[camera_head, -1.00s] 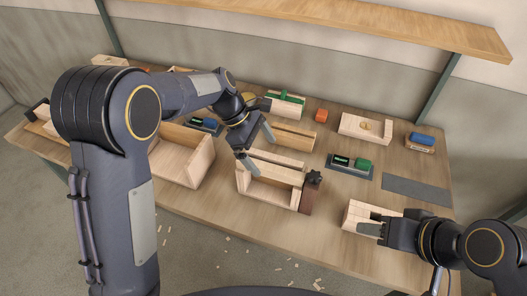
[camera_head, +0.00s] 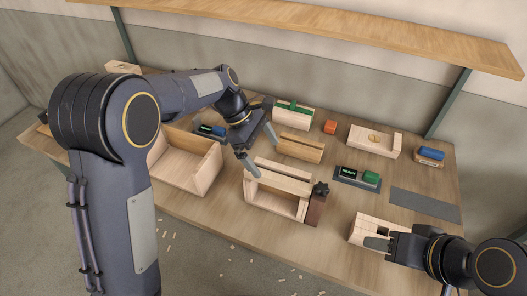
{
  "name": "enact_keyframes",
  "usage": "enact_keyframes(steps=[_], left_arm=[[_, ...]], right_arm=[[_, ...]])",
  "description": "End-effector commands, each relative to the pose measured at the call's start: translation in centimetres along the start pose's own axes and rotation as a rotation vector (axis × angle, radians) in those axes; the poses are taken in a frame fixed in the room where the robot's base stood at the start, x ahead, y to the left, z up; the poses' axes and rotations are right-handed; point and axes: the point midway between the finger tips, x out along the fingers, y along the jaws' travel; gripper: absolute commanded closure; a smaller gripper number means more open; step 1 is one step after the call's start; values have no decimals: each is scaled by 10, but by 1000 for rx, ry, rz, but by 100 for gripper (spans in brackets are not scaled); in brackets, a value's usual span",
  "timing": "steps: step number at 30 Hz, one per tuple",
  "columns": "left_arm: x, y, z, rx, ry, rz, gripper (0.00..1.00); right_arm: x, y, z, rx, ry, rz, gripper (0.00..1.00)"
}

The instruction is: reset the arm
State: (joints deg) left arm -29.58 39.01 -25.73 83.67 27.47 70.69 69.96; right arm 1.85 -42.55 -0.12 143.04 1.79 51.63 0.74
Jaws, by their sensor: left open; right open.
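My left gripper (camera_head: 256,150) is open with nothing between its fingers. It hangs over the middle of the workbench (camera_head: 225,218), above and to the left of a wooden box-like fixture (camera_head: 276,198) with a dark knob (camera_head: 321,189). My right gripper (camera_head: 374,237) is open at the front right of the bench. Its fingers are at a light wooden block piece (camera_head: 366,224) and partly cover it; I cannot tell whether they touch it.
A large open wooden box (camera_head: 190,168) stands left of centre. Devices with a green part (camera_head: 371,178) and a blue part (camera_head: 431,153), an orange block (camera_head: 330,127) and a wooden block (camera_head: 374,140) stand further back. A grey mat (camera_head: 425,205) lies bare at the right. A shelf (camera_head: 320,32) runs above.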

Motion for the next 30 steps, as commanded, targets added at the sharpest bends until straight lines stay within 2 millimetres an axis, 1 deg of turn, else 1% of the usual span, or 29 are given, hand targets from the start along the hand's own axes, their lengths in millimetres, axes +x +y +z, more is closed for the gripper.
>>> enact_keyframes(steps=[8,11,13,14,15,17,18,20,21,25,27,30], left_arm=[[-1,-1,0,2,-1,2,0],[-11,-9,-5,31,-10,24,0],[-25,-23,-11,82,-20,57,0],[-32,-32,-15,113,-24,76,0],[-43,-45,-19,163,-26,106,0],[-57,-68,-26,252,-19,153,0],[-66,-86,-30,317,-9,185,0],[-75,-112,-35,418,19,231,0],[-80,-129,-38,486,44,261,0],[-83,-185,-46,711,165,337,0],[-79,-213,-50,829,252,362,0],[-68,-246,-55,980,385,369,0]], right_arm=[[0,0,0,0,0,0,55],[2,1,1,0,0,0,55],[5,2,2,0,0,0,55],[6,3,3,0,0,0,55],[8,4,4,0,0,0,55],[12,5,6,0,0,0,55],[14,6,7,0,0,0,55],[17,8,8,0,0,0,55],[19,8,9,0,0,0,55],[25,12,13,0,0,0,55],[28,13,14,0,0,0,55],[32,15,16,0,0,0,55]])
